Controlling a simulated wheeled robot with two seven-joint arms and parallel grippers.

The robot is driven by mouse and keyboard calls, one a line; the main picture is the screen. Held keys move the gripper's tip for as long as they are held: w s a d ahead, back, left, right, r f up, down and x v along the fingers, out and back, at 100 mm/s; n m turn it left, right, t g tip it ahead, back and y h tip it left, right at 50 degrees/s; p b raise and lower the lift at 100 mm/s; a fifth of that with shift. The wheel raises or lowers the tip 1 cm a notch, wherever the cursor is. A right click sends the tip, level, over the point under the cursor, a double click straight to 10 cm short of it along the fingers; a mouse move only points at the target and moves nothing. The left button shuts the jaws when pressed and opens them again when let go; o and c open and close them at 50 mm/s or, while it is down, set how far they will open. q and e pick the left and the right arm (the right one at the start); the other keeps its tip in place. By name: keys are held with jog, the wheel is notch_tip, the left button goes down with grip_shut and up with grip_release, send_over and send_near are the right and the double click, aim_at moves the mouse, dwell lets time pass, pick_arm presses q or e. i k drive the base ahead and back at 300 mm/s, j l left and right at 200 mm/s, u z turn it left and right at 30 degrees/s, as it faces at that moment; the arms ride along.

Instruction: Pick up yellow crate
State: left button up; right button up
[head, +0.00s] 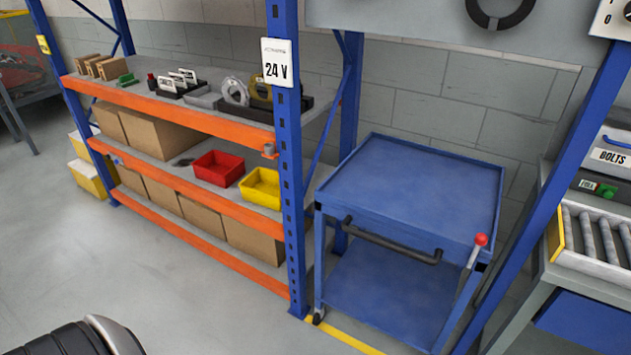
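A yellow crate (261,188), open-topped and apparently empty, sits on the middle shelf of the rack near its right upright. A red crate (217,168) of similar shape stands just left of it on the same shelf. Other yellow containers (90,178) are stacked on the floor beyond the rack's left end, partly hidden by the upright. Neither of my grippers is in view. A dark rounded part at the bottom left may be mine.
The rack has orange beams (190,195) and blue uprights (285,130). A roller conveyor (595,240) is far right. The floor in front is clear.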

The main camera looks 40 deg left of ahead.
aim_at(262, 187)
jog(key=j+z, duration=0.2)
jog(key=j, duration=0.45)
jog(key=i+j+z, duration=0.2)
jog(key=j, duration=0.5)
jog(key=k+j+z, duration=0.15)
jog(key=j, duration=0.45)
jog(key=j+z, duration=0.2)
jog(key=j, duration=0.5)
jog(key=k+j+z, duration=0.2)
jog(key=j, duration=0.45)
jog(key=i, duration=0.05)
